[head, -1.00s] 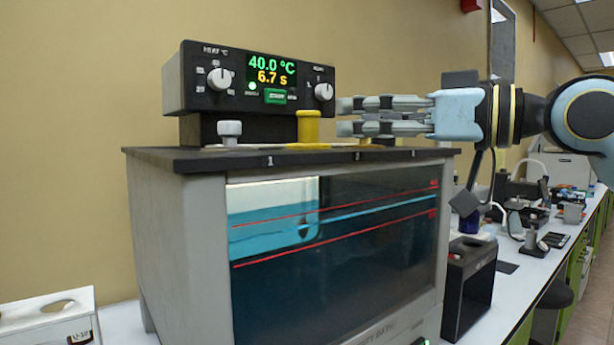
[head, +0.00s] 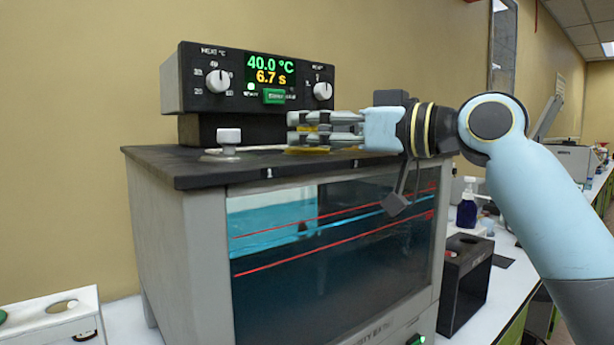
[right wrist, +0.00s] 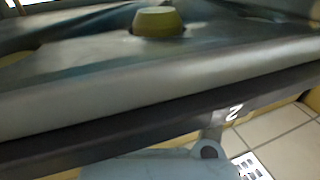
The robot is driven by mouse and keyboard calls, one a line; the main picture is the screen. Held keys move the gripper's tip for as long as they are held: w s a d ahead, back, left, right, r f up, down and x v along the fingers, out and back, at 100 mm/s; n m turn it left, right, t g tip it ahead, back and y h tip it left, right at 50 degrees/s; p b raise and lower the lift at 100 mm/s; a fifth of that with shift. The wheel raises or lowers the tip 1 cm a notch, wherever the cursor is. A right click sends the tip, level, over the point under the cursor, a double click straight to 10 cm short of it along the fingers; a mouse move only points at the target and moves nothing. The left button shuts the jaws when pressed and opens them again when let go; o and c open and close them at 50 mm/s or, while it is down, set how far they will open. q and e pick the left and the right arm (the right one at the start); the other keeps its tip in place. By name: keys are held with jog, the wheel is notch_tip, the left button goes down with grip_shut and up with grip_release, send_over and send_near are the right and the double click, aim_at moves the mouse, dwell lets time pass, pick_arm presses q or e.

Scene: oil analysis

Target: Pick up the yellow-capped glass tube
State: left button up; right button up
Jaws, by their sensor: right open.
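The yellow cap (head: 307,128) of the glass tube stands on the water bath's black top, mostly hidden behind my right gripper's fingers. Yellow shows between and below them. The tube under the cap cannot be made out. In the right wrist view the cap (right wrist: 157,20) is upright near the top edge. My right gripper (head: 300,129) is open, coming in from the right, its fingers level with the cap and overlapping it in the head view. Whether the cap lies between the fingers or behind them is unclear. My left gripper is not in view.
The water bath (head: 160,215) has a glass front and a control panel (head: 185,92) close behind the gripper. A white-grey cap (head: 229,138) stands left of the yellow one. A white holder (head: 50,325) is at lower left, a black box (head: 465,285) at right.

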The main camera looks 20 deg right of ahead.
jog(key=shift+c, duration=0.2)
grip_shut()
jog(key=shift+r, duration=0.1)
dwell(0.4)
